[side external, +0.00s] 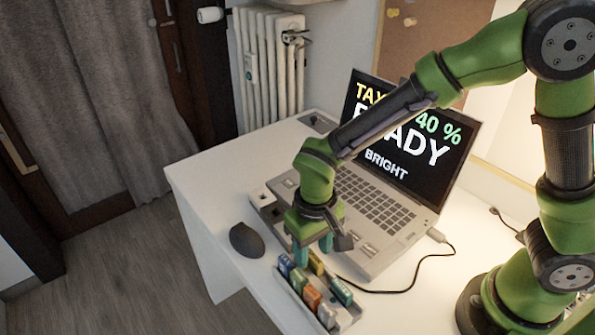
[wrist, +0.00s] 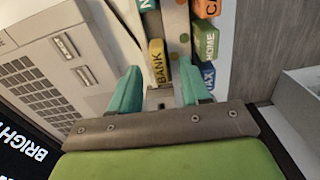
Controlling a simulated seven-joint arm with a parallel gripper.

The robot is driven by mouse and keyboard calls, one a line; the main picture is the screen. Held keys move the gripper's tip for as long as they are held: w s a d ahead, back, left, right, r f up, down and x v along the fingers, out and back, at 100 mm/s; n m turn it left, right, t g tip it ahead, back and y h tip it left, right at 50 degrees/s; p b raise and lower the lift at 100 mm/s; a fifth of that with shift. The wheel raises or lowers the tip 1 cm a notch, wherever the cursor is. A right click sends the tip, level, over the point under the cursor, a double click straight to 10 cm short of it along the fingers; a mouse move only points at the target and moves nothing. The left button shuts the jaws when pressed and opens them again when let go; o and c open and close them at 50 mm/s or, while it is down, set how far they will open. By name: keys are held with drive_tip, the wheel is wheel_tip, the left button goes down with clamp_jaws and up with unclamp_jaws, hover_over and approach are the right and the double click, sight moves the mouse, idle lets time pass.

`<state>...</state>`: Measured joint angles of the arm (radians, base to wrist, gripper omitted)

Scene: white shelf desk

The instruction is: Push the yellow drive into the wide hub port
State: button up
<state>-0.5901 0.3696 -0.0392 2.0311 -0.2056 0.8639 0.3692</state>
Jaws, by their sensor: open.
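The yellow drive (wrist: 157,62), lettered BANK, sits at the near end of its row in the drive tray (wrist: 174,18). In the side external view the yellow drive (side external: 316,262) shows just below my gripper (side external: 314,250). My gripper is open. In the wrist view its teal fingertips (wrist: 159,76) appear on either side of the yellow drive, with gaps between; I cannot tell their height over it. A long grey unit, apparently the hub (side external: 262,202), lies along the laptop's left side, partly hidden by my gripper. Its wide port cannot be made out.
The tray (side external: 290,291) also holds several blue, orange, green and white drives close by. The laptop (side external: 378,205) stands behind, with a cable at its right. A dark mouse (side external: 246,240) lies left of my gripper.

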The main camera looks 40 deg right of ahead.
drive_tip(key=shift+f, duration=0.75)
clamp_jaws()
drive_tip(key=shift+r, duration=0.2)
